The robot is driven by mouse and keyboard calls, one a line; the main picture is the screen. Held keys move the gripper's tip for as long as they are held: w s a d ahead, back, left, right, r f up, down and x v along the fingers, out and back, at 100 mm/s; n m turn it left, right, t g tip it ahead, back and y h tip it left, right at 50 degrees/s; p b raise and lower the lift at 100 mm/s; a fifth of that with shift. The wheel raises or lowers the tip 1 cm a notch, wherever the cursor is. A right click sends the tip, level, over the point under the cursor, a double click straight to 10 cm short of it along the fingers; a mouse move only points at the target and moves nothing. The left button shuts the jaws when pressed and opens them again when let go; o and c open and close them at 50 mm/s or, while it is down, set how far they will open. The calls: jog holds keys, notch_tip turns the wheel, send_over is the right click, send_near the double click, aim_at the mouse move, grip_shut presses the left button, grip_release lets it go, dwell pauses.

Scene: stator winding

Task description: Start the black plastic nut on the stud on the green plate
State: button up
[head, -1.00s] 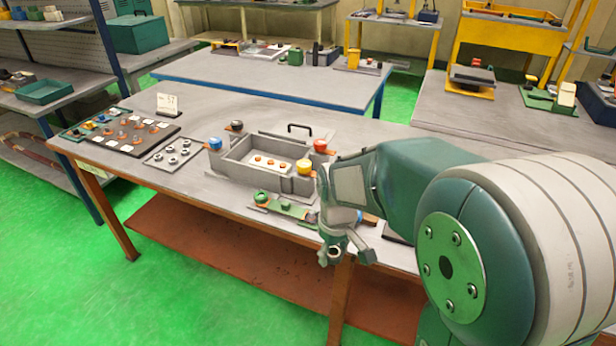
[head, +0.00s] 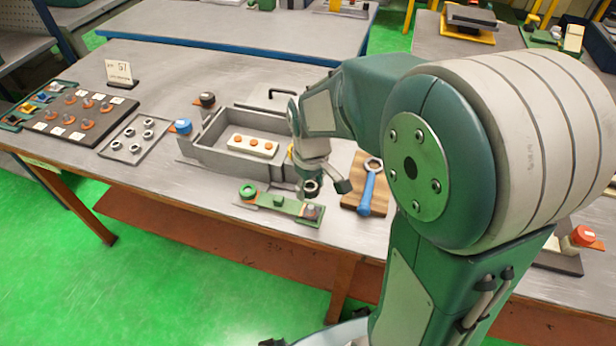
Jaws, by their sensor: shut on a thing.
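The green plate (head: 280,204) lies near the front edge of the workbench. My gripper (head: 325,188) hangs just above and behind the plate's right end. I see no contact between gripper and plate.
A grey tray (head: 208,147) with a white block of orange-topped pieces stands behind the plate. A blue wrench (head: 368,190) lies on a wooden board close to the right of my gripper. A plate of several metal nuts (head: 110,148) lies left. The bench front-left is clear.

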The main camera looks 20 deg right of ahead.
aim_at(311, 208)
jog(key=shift+f, duration=2.75)
jog(key=shift+d, duration=0.1)
jog(key=shift+s+f, duration=0.1)
jog(key=shift+f, duration=0.65)
dwell(0.6)
jog(key=m, duration=0.6)
jog(key=o, duration=1.1)
